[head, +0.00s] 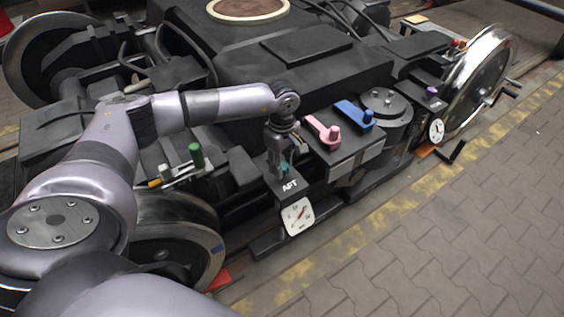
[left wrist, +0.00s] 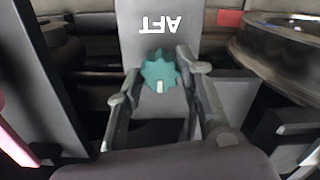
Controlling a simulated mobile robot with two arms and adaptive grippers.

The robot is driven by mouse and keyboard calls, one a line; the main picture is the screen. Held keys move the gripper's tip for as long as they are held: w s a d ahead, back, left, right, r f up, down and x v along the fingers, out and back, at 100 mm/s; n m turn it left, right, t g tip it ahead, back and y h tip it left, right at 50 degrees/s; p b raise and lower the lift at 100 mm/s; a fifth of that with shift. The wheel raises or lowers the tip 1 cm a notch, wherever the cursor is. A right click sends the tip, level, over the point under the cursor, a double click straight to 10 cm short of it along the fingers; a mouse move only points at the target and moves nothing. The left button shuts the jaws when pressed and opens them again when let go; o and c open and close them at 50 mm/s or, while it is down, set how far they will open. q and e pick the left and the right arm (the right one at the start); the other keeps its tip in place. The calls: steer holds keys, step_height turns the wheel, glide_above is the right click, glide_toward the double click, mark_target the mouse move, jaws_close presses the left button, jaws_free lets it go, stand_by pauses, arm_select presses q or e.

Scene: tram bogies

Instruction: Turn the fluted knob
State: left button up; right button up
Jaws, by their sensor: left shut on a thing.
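The fluted knob (left wrist: 158,73) is teal with a star-like ribbed edge and a small white mark. It sits on a grey plate lettered AFT (left wrist: 160,22), which appears upside down in the left wrist view. My left gripper (left wrist: 157,84) has one finger on each side of the knob and is shut on it. In the head view the gripper (head: 279,164) points down at the AFT block, and only a sliver of the teal knob (head: 285,168) shows beside the fingers. My right gripper is not in view.
A white dial with a red needle (head: 298,216) is on the block's front. A pink lever (head: 322,131) and a blue lever (head: 355,115) stand to the right. A green knob (head: 196,154) is to the left. Paved floor (head: 440,230) is clear at the right.

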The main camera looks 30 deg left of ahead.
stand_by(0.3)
arm_select(q)
steer(key=o, duration=1.2)
steer(key=shift+c, duration=0.2)
step_height(320, 180, up, 12)
